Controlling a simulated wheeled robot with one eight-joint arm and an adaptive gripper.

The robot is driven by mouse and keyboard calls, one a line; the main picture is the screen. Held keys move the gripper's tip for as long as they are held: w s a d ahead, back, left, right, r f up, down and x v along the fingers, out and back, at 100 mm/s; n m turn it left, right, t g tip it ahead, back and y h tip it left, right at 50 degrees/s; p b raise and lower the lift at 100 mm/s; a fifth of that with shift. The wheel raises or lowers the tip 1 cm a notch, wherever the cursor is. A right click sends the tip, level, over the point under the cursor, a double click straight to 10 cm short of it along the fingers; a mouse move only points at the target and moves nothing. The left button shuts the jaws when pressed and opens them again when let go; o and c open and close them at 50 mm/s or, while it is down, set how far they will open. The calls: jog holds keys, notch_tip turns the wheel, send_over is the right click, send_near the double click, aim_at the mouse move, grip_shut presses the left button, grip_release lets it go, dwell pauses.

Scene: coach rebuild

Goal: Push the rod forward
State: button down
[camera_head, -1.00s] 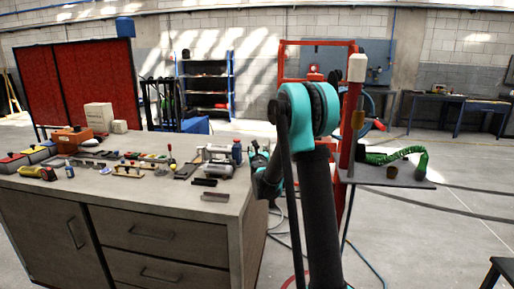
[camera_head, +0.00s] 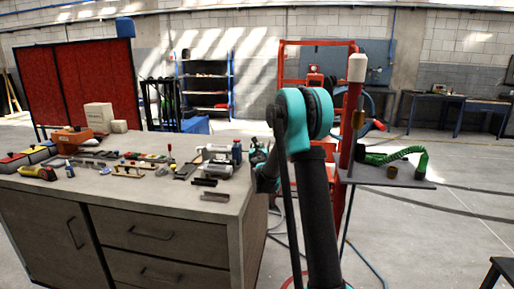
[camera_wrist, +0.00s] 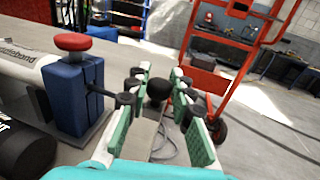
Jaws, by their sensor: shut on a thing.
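The rod shows in the wrist view as a thin black lever sticking out of a blue block (camera_wrist: 75,98), with a round black knob (camera_wrist: 159,88). The block has a red cap (camera_wrist: 72,41) and sits at the end of a white cylinder (camera_wrist: 22,66) with lettering. My gripper (camera_wrist: 158,98), with green-padded fingers, is around the knob and shut on it. In the head view my gripper (camera_head: 262,158) is at the bench's right edge, partly hidden by my arm. The blue block (camera_head: 237,152) and white cylinder (camera_head: 214,150) are just left of it.
The workbench (camera_head: 190,212) carries several tools and small parts at left. A red frame trolley (camera_head: 300,55) stands behind my arm. A grey shelf (camera_head: 405,179) with a green hose (camera_head: 420,163) is at right. Open floor lies further right.

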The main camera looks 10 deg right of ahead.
jog(key=shift+a, duration=0.1)
jog(key=a, duration=0.1)
jog(key=w+a, duration=0.1)
jog(key=a, duration=0.1)
jog(key=shift+w+a, duration=0.1)
jog(key=shift+a, duration=0.2)
jog(key=c, duration=1.3)
grip_release()
jog(key=shift+a, duration=0.1)
jog(key=s, duration=1.2)
jog(key=shift+a, duration=0.45)
